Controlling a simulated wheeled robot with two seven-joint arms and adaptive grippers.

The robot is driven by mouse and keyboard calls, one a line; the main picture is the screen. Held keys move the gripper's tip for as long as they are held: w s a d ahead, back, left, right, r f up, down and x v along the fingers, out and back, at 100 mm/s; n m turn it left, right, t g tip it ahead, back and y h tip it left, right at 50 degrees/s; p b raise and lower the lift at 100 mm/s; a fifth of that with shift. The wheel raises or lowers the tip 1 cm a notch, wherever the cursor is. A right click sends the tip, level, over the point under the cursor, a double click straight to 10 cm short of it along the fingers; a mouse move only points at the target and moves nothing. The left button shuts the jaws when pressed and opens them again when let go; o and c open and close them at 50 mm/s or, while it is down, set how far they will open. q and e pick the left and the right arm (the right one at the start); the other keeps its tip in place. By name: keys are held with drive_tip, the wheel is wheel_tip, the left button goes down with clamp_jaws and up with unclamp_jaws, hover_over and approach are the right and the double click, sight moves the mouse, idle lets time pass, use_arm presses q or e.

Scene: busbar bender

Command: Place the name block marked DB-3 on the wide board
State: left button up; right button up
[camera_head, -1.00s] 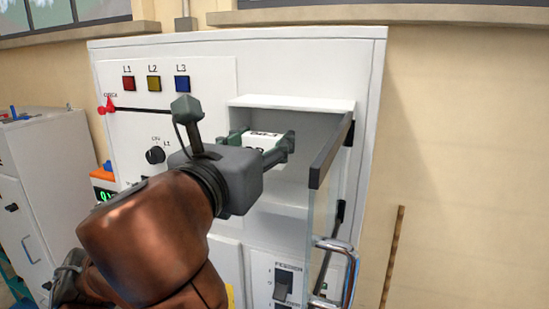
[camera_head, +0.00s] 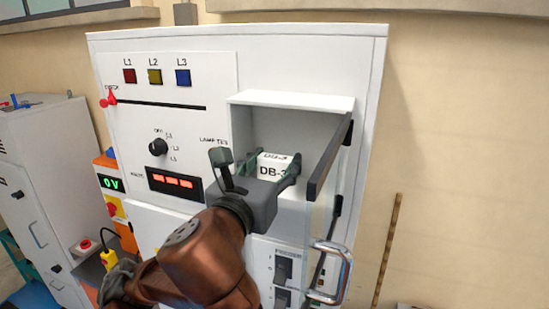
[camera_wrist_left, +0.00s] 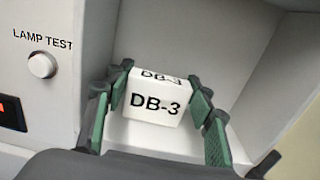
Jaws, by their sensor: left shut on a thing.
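The white name block marked DB-3 (camera_head: 273,168) is held between the green-tipped fingers of my left gripper (camera_head: 271,169). In the left wrist view the block (camera_wrist_left: 157,100) shows its DB-3 face toward the camera, with a finger on each side of it. The block is inside or at the mouth of the open recess (camera_head: 290,130) in the white cabinet. I cannot tell whether its underside touches the recess floor. My right gripper is not in view. No board is clearly identifiable in these views.
The clear door (camera_head: 322,200) of the recess stands open at its right, with a metal handle (camera_head: 330,272) low down. A rotary knob (camera_head: 158,147), a red display (camera_head: 174,182) and coloured lamps are on the panel at left. The lamp test button (camera_wrist_left: 42,65) is beside the recess.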

use_arm(q)
drive_tip(key=shift+s, duration=0.1)
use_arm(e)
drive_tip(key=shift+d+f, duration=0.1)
use_arm(q)
drive_tip(key=shift+f, duration=0.2)
drive_tip(key=o, duration=0.9)
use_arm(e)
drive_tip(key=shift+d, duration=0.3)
use_arm(q)
drive_tip(key=shift+r, duration=0.1)
drive_tip(key=shift+r, duration=0.2)
drive_tip(key=b+v, duration=0.3)
drive_tip(key=v, duration=0.9)
drive_tip(key=shift+b, duration=0.3)
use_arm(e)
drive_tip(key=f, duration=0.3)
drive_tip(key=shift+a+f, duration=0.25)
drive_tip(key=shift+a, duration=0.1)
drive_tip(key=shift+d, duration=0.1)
